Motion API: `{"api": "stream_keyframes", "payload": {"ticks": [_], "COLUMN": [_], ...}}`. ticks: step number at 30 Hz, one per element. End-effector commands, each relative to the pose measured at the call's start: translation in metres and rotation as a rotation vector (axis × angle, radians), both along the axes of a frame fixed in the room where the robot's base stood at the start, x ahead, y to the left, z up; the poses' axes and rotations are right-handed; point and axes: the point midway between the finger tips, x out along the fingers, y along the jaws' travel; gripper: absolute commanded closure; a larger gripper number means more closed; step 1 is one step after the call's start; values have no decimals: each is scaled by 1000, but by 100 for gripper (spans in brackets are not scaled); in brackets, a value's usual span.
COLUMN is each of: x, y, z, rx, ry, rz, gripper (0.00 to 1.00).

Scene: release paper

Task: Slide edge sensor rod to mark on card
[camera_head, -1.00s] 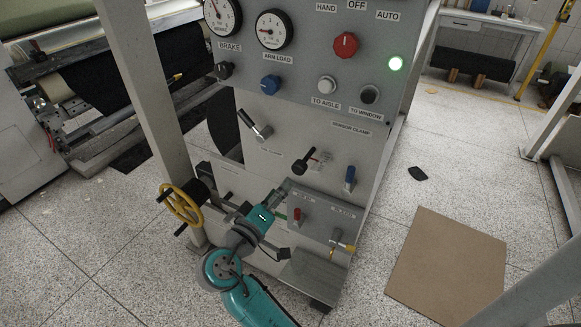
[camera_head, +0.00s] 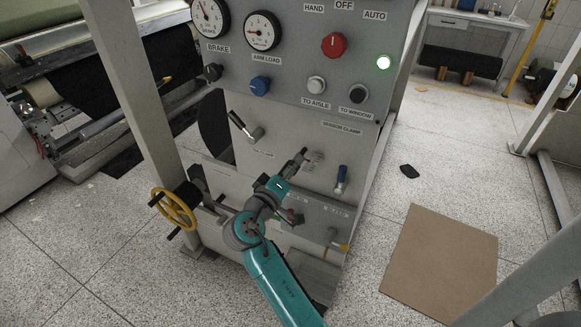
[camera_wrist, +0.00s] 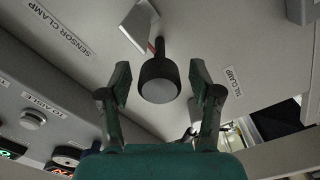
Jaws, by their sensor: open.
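The black round knob (camera_wrist: 159,80) on a thin dark stem, which looks like the end of the edge sensor rod, sits between my fingertips in the wrist view. My gripper (camera_wrist: 158,82) is open around it, with a gap on both sides. Behind the knob is a pale plate (camera_wrist: 137,27) with a bit of red near the stem. In the head view my gripper (camera_head: 295,163) is at the panel front and partly hides the knob. A small pale card (camera_head: 314,161) with faint marks shows beside it; its mark cannot be made out.
A blue-handled lever (camera_head: 341,179) is right of my gripper, under the sensor clamp label. A black-handled lever (camera_head: 245,126) is up and left. A yellow handwheel (camera_head: 174,209) and a grey post (camera_head: 140,110) stand left. Brown board (camera_head: 440,262) lies on the floor.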

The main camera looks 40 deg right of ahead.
Motion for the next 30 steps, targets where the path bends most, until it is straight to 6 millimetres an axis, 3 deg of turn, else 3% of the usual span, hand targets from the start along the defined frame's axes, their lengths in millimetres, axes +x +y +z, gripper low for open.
{"api": "stream_keyframes", "payload": {"ticks": [2,3,10,11,16,22,29,30], "x": [0,0,0,0,-1,-6,-7,-7], "y": [0,0,0,0,2,19,19,19], "z": [0,0,0,0,0,-1,0,0], "rx": [0,0,0,0,0,0,0,0], "ry": [0,0,0,0,0,1,1,1], "rz": [0,0,0,0,1,3,1,1], "gripper": [36,41,99,100,100,100,100,59]}}
